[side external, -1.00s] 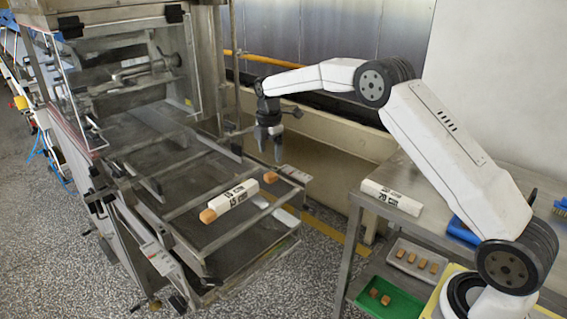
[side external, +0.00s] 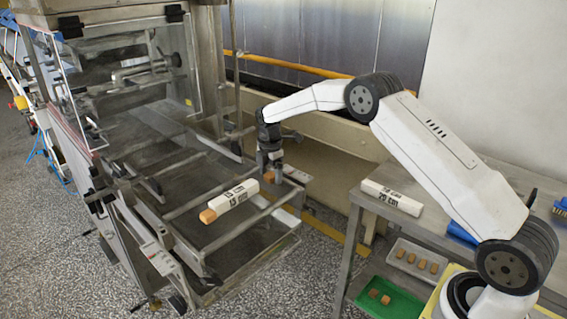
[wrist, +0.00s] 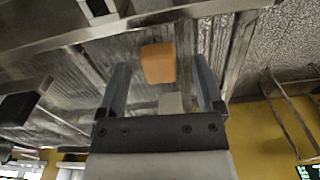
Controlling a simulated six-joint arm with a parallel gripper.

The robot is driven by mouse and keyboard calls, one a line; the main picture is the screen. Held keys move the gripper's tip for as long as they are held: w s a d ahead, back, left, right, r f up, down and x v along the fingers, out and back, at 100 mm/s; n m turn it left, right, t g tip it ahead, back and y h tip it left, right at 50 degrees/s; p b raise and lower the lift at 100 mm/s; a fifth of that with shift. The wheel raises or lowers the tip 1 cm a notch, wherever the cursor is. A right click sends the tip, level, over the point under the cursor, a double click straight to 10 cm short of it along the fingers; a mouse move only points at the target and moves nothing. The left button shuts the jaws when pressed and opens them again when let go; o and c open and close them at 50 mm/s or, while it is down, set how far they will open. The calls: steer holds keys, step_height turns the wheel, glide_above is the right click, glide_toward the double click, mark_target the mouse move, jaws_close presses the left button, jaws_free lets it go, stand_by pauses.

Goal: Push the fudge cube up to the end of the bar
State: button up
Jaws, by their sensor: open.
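A white bar marked "15 cm" (side external: 234,196) lies on the mesh belt of the machine. One tan fudge cube (side external: 208,216) sits against its near left end. Another fudge cube (side external: 268,177) is by its far right end, partly hidden by my gripper (side external: 271,164). In the wrist view this cube (wrist: 158,63) lies between the two spread fingers of my gripper (wrist: 161,72), with room on both sides. A pale block shows below the cube there; I cannot tell if it is the bar's end. Whether the far cube touches the bar is unclear.
Metal rails (side external: 238,231) cross the mesh near the bar. A side table holds a white bar marked "20 cm" (side external: 392,196), a pale tray (side external: 400,275) of several cubes and a green tray (side external: 395,303) with cubes. The machine's clear guard stands at the left.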

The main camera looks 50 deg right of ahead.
mark_target(260, 187)
steer(key=shift+f, duration=0.1)
steer(key=shift+c, duration=0.2)
steer(key=c, duration=1)
steer(key=shift+a, duration=0.25)
steer(key=shift+a, duration=2)
steer(key=o, duration=1)
